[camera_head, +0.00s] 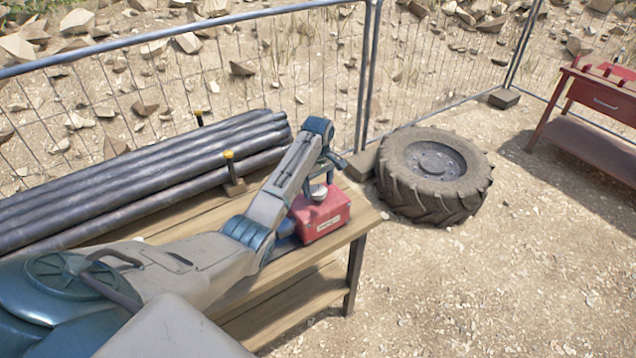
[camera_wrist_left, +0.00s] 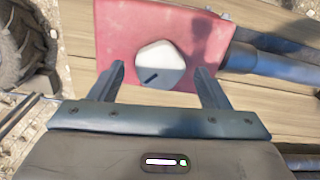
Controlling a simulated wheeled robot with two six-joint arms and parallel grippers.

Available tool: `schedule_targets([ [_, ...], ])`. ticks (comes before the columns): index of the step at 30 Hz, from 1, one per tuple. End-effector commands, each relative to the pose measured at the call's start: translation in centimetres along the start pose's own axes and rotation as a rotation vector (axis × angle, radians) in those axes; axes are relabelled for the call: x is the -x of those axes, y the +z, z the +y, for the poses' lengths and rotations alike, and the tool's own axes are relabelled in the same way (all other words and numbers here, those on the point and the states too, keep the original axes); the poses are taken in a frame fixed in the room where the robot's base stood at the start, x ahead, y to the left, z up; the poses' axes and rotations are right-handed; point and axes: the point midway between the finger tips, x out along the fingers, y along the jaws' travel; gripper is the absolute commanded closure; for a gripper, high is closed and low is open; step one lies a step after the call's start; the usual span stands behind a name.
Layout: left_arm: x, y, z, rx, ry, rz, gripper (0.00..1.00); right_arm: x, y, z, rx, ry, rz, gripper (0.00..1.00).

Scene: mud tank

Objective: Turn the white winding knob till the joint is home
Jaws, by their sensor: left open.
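The white winding knob (camera_wrist_left: 161,64) sits on the face of a red box (camera_wrist_left: 115,30) in the left wrist view. It is many-sided, with a dark slot mark pointing to its lower left. In the head view the knob (camera_head: 318,192) shows pale on top of the red box (camera_head: 325,214), at the right end of the wooden bench. My left gripper (camera_wrist_left: 160,80) is open, with one finger on each side of the knob and gaps visible between. A blue-grey pipe (camera_wrist_left: 270,65) meets the box's side; the joint itself is not clearly visible. My right gripper is out of view.
The wooden bench (camera_head: 290,300) carries the box. Several dark pipes (camera_head: 140,180) lie behind my left arm, with yellow-topped posts beside them. A big tyre (camera_head: 435,175) lies right of the bench. A wire fence (camera_head: 250,80) runs behind; a red table (camera_head: 590,110) stands far right.

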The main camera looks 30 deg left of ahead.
Motion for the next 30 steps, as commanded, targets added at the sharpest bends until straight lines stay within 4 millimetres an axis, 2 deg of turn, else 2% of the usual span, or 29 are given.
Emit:
schedule_targets([
  [4, -0.84, 0.01, -0.02, 0.000, 0.000, 0.001, 0.30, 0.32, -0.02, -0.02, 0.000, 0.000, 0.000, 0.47],
  [12, -1.03, 0.00, -0.03, -0.001, 0.000, 0.001, 0.30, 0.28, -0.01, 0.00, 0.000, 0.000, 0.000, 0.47],
  [19, -1.01, 0.00, -0.04, -0.001, 0.000, 0.001, 0.74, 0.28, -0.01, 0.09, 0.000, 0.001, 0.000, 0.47],
  [30, -0.89, -0.01, -0.05, -0.055, -0.001, 0.000, 0.74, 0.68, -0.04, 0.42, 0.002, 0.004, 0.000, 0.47],
])
